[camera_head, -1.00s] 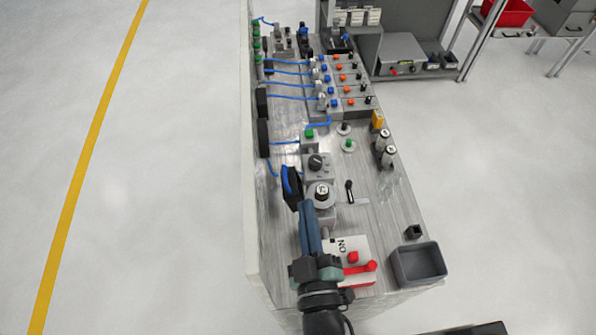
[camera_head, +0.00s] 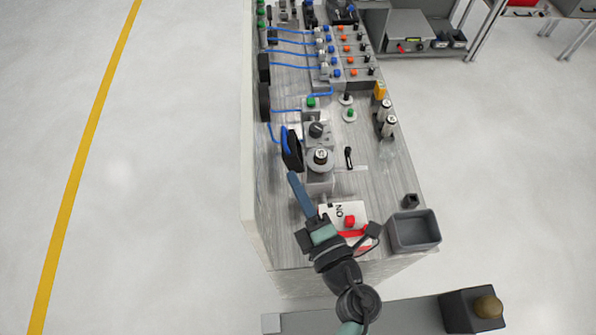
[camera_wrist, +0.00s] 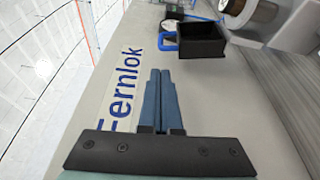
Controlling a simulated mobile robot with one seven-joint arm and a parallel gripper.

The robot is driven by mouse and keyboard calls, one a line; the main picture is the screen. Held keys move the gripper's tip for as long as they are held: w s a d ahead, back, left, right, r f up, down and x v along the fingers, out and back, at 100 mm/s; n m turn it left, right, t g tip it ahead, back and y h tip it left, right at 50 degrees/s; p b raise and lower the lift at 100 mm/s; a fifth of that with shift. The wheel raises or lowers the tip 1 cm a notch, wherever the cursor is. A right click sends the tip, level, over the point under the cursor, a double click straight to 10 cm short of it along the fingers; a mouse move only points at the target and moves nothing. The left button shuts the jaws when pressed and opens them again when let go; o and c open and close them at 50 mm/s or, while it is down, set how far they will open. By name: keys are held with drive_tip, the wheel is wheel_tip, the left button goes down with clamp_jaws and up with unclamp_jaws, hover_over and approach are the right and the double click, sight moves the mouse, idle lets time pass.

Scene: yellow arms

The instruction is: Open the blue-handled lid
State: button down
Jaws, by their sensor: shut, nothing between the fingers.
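The black box with the blue handle (camera_head: 291,150) is at the left wall of the bench, beside a grey device with a round top. In the wrist view the black box (camera_wrist: 203,44) is ahead and right of my fingers, with the blue square handle (camera_wrist: 167,41) on its left side. How far its lid stands open is not clear. My gripper (camera_head: 294,175) has its blue fingers together and empty, just short of the box in the head view. In the wrist view my fingertips (camera_wrist: 160,74) point toward the handle, with a visible gap.
The pale wall panel (camera_wrist: 130,75) with blue lettering runs close along my fingers. The grey round-topped device (camera_head: 320,165) stands right of the box. A white block with a red button (camera_head: 349,221) and a grey bin (camera_head: 415,232) are at the near end.

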sight(291, 148)
drive_tip(key=p+x, duration=0.1)
drive_tip(key=x, duration=0.7)
drive_tip(key=shift+w, duration=0.25)
drive_tip(key=shift+a, duration=0.1)
drive_tip(key=shift+d+r+m+t, duration=0.2)
drive_tip(key=shift+d+r+m, duration=0.05)
drive_tip(key=shift+d+m, duration=0.35)
drive_tip(key=shift+d+r+m+t, duration=0.2)
drive_tip(key=shift+d+r+m, duration=0.05)
drive_tip(key=shift+d+m, duration=0.35)
drive_tip(key=shift+s+a, duration=0.1)
drive_tip(key=shift+s, duration=0.05)
